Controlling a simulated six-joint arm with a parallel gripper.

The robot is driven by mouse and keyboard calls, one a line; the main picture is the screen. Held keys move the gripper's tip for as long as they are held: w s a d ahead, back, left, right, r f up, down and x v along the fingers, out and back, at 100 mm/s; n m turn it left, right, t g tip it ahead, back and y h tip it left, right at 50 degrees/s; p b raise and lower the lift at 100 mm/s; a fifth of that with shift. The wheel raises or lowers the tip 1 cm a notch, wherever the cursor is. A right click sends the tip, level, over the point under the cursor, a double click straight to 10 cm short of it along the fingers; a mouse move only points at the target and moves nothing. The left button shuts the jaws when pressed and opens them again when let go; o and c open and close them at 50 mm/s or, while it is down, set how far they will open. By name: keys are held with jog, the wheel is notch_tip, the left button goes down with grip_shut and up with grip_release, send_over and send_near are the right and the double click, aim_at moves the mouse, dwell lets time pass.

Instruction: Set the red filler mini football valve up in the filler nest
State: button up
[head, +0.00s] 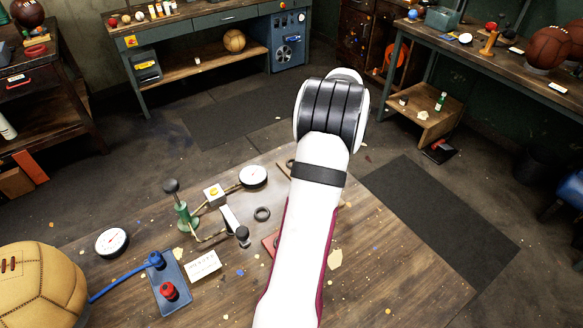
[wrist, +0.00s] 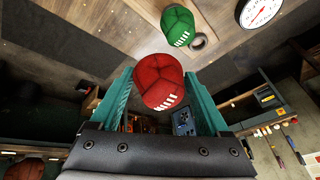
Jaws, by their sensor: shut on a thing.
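A red mini football (wrist: 160,80) with white laces is between the two teal fingers of my gripper (wrist: 158,88) in the wrist view. The gripper is shut on it. The laces face down toward the palm in that picture; I cannot make out the valve. In the head view my arm hides the gripper and the red ball. A green mini football (wrist: 178,25) shows beyond the fingers in the wrist view, beside a dark ring (wrist: 197,42). I cannot clearly identify the filler nest.
A large tan ball (head: 40,290) sits at lower left. The bench's right part is mostly clear.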

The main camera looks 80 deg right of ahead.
jog(key=w+a+n+t+y, duration=0.1)
jog(key=a+n+y, duration=0.1)
jog(key=a+n, duration=0.3)
jog(key=w+a+n+y, duration=0.2)
jog(key=a+n, duration=0.3)
jog(key=n, duration=0.1)
jog(key=w+a+n+t+y, duration=0.1)
jog(key=a+n+y, duration=0.1)
jog(key=a+n, duration=0.3)
jog(key=shift+w+a+f+n+t, duration=0.25)
jog(key=shift+w+a+n+t, duration=0.1)
jog(key=shift+a, duration=0.2)
send_near(257, 213)
jog(key=shift+w+a+f, duration=0.4)
jog(key=shift+w+f, duration=0.2)
jog(key=shift+w, duration=0.25)
jog(key=shift+w+d+f, duration=0.1)
jog(key=shift+w+f, duration=0.15)
jog(key=shift+f, duration=1.9)
